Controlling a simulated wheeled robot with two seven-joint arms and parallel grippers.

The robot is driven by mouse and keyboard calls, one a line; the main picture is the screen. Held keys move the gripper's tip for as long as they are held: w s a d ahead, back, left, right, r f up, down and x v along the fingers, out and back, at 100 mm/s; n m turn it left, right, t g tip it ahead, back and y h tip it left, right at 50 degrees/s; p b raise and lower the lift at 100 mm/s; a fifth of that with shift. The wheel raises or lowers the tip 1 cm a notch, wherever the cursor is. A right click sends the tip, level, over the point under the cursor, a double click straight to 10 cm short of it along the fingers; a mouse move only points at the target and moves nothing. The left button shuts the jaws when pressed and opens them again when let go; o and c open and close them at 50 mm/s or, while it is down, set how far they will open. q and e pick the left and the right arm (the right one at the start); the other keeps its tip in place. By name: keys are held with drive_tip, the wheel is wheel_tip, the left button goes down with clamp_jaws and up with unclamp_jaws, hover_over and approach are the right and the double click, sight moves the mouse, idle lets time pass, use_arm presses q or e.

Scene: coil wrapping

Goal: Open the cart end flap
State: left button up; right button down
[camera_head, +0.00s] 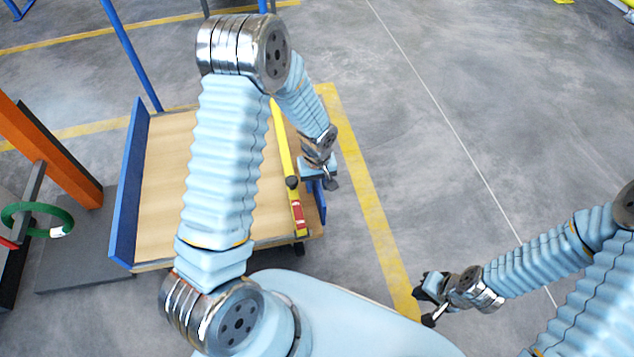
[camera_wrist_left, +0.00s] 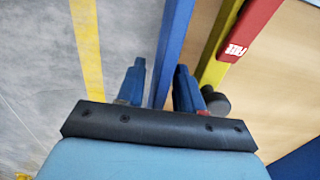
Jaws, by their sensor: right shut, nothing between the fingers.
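The cart (camera_head: 160,190) has a wooden deck with upright blue panels at its left and right ends. The right blue end flap (camera_head: 319,205) is partly hidden by my left gripper (camera_head: 325,184). In the left wrist view, the flap's blue edge (camera_wrist_left: 172,50) runs between the two fingers of my left gripper (camera_wrist_left: 160,88), which are apart with narrow gaps beside it. A yellow bar (camera_head: 283,150) with a red end lies along the inside of this flap; the red part (camera_wrist_left: 250,30) carries white lettering in the wrist view. My right gripper (camera_head: 430,302) is shut and empty, away from the cart.
My left arm crosses over the deck and hides part of it. An orange post (camera_head: 45,150) and a green ring (camera_head: 40,212) stand left of the cart. A yellow floor line (camera_head: 365,205) runs to its right, with open grey floor beyond.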

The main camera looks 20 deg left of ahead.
use_arm(q)
clamp_jaws()
